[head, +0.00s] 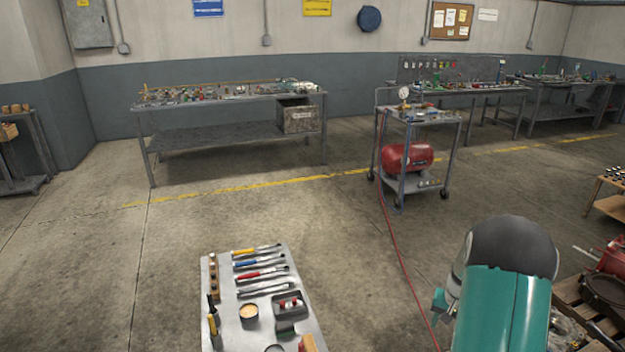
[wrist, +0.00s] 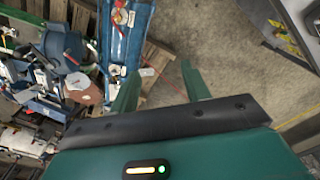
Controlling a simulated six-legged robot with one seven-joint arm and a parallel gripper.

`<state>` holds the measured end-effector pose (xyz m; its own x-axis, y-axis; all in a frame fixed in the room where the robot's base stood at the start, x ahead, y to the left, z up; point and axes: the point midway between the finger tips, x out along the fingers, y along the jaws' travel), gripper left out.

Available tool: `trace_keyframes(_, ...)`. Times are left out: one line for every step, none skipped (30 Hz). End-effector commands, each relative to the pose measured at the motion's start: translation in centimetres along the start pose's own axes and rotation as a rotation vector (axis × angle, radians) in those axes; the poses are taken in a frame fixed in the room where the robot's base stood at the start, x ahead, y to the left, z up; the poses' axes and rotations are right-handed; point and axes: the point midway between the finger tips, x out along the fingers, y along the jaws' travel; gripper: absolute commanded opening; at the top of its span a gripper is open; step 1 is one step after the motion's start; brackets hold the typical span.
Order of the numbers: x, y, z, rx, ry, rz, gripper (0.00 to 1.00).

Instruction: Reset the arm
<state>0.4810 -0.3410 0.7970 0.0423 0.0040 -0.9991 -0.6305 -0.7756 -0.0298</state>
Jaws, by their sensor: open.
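My gripper (wrist: 160,90) shows in the wrist view as two green fingers standing apart on a dark bar, with nothing between them. Below the fingers lie bare concrete floor and the edge of a cluttered wooden pallet. In the head view my teal arm with a dark rounded joint fills the lower right, and the fingers cannot be made out there.
A grey tool table (head: 283,262) with several tools stands near front. A cart (head: 445,124) with a red tank (head: 407,157) stands beyond; its red hose (head: 403,262) crosses the floor. A workbench (head: 200,140) is behind. Pallets (head: 585,322) lie at right.

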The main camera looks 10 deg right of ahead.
Motion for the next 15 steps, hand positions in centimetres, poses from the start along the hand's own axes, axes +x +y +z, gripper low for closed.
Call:
trace_keyframes(-2.5, -1.6, 0.4, -0.028, 0.022, -0.005, 0.47)
trace_keyframes(-3.8, -2.5, 0.7, -0.042, 0.032, -0.008, 0.47)
trace_keyframes(-5.5, -3.6, 1.2, -0.063, 0.044, -0.011, 0.47)
trace_keyframes(-6.7, -4.3, 1.6, -0.077, 0.053, -0.013, 0.47)
trace_keyframes(-7.9, -5.1, 2.1, -0.093, 0.062, -0.016, 0.47)
trace_keyframes(-9.5, -6.1, 2.8, -0.113, 0.075, -0.019, 0.47)
trace_keyframes(-10.7, -6.9, 3.4, -0.129, 0.086, -0.022, 0.47)
trace_keyframes(-11.8, -7.5, 4.0, -0.143, 0.095, -0.024, 0.47)
trace_keyframes(-13.2, -8.5, 4.8, -0.164, 0.107, -0.028, 0.47)
trace_keyframes(-14.3, -9.1, 5.5, -0.179, 0.116, -0.032, 0.47)
trace_keyframes(-15.3, -9.8, 6.2, -0.194, 0.125, -0.035, 0.47)
trace_keyframes(-16.7, -10.6, 7.2, -0.214, 0.139, -0.039, 0.47)
trace_keyframes(-17.6, -11.2, 8.0, -0.229, 0.148, -0.042, 0.47)
trace_keyframes(-18.6, -11.7, 8.8, -0.245, 0.157, -0.045, 0.47)
trace_keyframes(-19.8, -12.4, 9.9, -0.265, 0.17, -0.05, 0.47)
